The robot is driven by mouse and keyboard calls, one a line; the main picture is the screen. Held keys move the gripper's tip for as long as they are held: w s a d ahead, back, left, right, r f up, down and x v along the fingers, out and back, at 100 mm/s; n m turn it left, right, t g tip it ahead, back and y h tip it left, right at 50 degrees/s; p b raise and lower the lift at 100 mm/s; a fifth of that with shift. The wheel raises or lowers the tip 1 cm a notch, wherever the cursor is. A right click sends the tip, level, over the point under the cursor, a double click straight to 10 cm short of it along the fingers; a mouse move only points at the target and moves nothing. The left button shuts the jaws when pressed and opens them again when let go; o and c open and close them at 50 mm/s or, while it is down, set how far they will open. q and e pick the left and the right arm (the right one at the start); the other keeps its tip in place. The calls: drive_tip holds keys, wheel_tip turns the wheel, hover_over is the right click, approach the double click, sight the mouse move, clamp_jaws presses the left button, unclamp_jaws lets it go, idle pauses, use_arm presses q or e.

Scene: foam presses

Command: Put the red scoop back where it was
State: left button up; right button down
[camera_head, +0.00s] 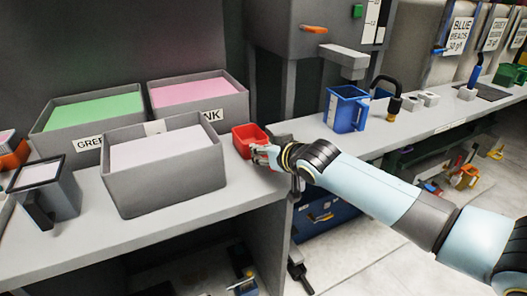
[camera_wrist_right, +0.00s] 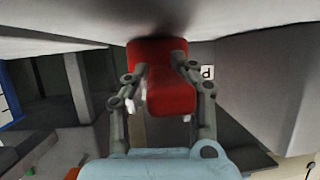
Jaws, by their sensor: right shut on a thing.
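The red scoop (camera_head: 243,133) is at the right end of the grey bench, just right of the front grey bin. It looks like a small open red box with its opening up. My right gripper (camera_head: 262,151) reaches in from the right and is shut on the scoop. In the right wrist view, the scoop (camera_wrist_right: 168,98) sits between the two fingers. I cannot tell whether the scoop touches the bench top. My left gripper is not in view.
A front grey bin (camera_head: 163,187) with pale contents stands close left of the scoop. The green bin (camera_head: 85,125) and pink bin (camera_head: 205,97) stand behind. A dark-rimmed grey container (camera_head: 62,195) is at far left. A blue jug (camera_head: 346,110) stands on the right counter (camera_head: 390,137).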

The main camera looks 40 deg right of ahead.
drive_tip(key=shift+f, duration=0.1)
drive_tip(key=c, duration=1.1)
unclamp_jaws()
drive_tip(key=shift+s+r, duration=0.2)
drive_tip(key=shift+s, duration=0.05)
drive_tip(key=p+v, duration=0.1)
drive_tip(key=v, duration=1)
drive_tip(key=shift+s, duration=0.25)
drive_tip(key=shift+r, duration=0.1)
